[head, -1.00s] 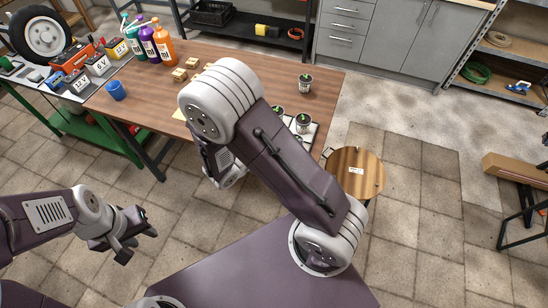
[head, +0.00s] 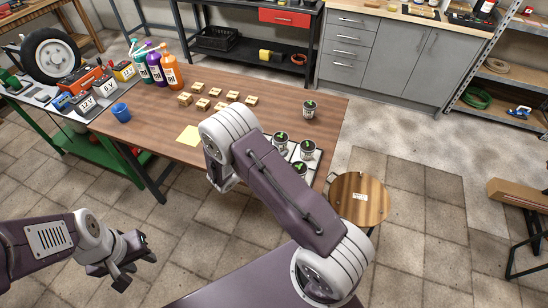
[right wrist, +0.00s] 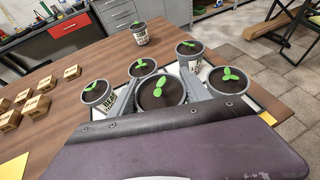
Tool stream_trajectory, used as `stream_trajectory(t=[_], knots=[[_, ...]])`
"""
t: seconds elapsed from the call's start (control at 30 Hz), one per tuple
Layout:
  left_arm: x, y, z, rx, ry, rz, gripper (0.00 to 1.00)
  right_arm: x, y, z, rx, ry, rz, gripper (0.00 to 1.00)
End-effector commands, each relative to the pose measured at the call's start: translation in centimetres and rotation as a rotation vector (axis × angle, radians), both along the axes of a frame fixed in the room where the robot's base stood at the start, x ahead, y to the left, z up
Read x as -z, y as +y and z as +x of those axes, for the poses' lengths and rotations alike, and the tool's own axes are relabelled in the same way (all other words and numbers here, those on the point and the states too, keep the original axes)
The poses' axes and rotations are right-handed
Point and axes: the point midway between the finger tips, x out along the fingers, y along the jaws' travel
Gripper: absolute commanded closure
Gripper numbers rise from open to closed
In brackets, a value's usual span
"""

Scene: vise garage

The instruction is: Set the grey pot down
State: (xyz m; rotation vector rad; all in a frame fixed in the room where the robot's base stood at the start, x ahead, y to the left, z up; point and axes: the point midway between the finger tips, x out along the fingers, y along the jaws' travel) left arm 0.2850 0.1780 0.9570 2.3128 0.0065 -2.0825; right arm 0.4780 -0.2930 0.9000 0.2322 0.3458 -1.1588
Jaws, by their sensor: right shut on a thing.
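The grey pot (right wrist: 160,103) with dark soil and a green seedling is between my right gripper's two fingers (right wrist: 158,92), which are shut on it. It is upright amid the other pots over the white tray (right wrist: 263,106); whether its base touches is hidden. Similar pots stand around it: one left (right wrist: 98,96), one right (right wrist: 229,82), and two behind (right wrist: 142,68) (right wrist: 189,50). In the head view, my right forearm hides this gripper and part of the tray (head: 316,166). My left gripper (head: 136,270) is open and empty, left of the table and above the floor.
Another pot (head: 309,109) stands alone on the wooden table (head: 262,97) behind the tray. Several small wooden blocks (head: 203,104) and a yellow note (head: 188,136) lie to the left. A blue cup (head: 121,112) is at the left edge. A round stool (head: 358,200) stands right of the table.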

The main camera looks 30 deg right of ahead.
Motion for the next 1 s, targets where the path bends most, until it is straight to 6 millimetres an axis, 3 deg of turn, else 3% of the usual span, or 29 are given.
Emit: stream_trajectory(t=[0.23,0.63,0.67,0.7,1.0], knots=[[-0.1,0.0,0.0,0.0,0.0,0.0,0.64,3.7,0.0,-0.1,0.0,0.002,-0.001,0.9],[0.5,0.0,0.0,0.0,0.0,0.0,0.64,4.5,0.0,0.0,0.0,0.0,0.0,0.9],[0.3,0.0,0.0,0.0,0.0,0.0,0.64,4.3,0.0,-0.1,0.0,0.0,0.0,0.36],[0.2,0.0,0.0,0.0,0.0,0.0,0.64,4.3,0.0,-0.1,0.0,0.0,0.0,0.25],[0.2,0.0,0.0,0.0,0.0,0.0,0.64,4.2,0.0,-0.1,0.0,0.0,0.0,0.23]])
